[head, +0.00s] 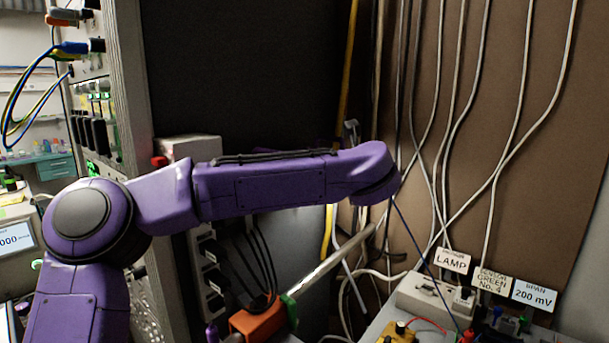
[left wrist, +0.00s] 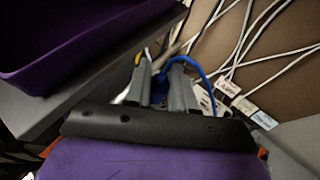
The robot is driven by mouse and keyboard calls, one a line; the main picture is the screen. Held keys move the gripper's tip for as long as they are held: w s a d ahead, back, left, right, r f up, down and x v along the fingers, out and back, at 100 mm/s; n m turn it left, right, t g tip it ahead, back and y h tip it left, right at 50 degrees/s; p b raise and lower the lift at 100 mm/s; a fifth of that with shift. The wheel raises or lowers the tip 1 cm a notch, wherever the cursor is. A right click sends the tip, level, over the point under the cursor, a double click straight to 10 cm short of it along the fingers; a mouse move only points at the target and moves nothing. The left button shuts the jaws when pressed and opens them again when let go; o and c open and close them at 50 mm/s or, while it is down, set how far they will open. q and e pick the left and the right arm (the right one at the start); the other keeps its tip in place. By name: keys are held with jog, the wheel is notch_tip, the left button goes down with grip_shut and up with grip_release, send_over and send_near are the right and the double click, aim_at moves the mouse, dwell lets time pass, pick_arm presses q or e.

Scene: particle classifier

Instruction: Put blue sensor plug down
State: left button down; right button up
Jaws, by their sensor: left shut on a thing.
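My left arm crosses the head view from the left, and its gripper is mostly hidden behind the purple wrist there. In the left wrist view my left gripper (left wrist: 162,78) has its two grey fingers shut on the blue sensor plug (left wrist: 159,97), which shows only partly between them. A blue cable (left wrist: 207,78) arches from between the fingers to the right and down. In the head view a thin blue cable (head: 428,262) runs from below the wrist down to the bench equipment. My right gripper is in neither view.
Pale cables (head: 470,110) hang down the brown panel. An orange block (head: 258,320) and a metal rod (head: 330,262) lie below my forearm. An equipment rack (head: 85,100) stands left.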

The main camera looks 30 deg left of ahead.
pick_arm(q)
jog(key=s+a+r+n+g+y, duration=0.25)
jog(key=s+r, duration=0.25)
jog(key=r, duration=0.4)
jog(key=s+a+r+n+g+y, duration=0.25)
jog(key=s+r, duration=0.25)
jog(key=r, duration=0.5)
jog(key=shift+t, duration=0.4)
jog(key=w+a+f+p, duration=0.2)
jog(key=w+a+f, duration=0.1)
jog(key=w+a+f+p, duration=0.1)
jog(key=w+a+f, duration=0.1)
jog(key=w+f, duration=0.2)
jog(key=w+a+f+p, duration=0.2)
jog(key=w+a+f, duration=0.1)
jog(key=w, duration=0.1)
jog(key=shift+w+a+f+p, duration=0.1)
jog(key=shift+a+f+p, duration=0.25)
notch_tip(320, 180, down, 2)
jog(key=shift+d+f+p, duration=0.1)
jog(key=shift+f+p, duration=0.15)
jog(key=shift+p, duration=0.4)
jog(key=shift+f, duration=0.35)
jog(key=shift+f+b, duration=0.3)
jog(key=shift+b, duration=0.25)
jog(key=c, duration=0.9)
grip_release()
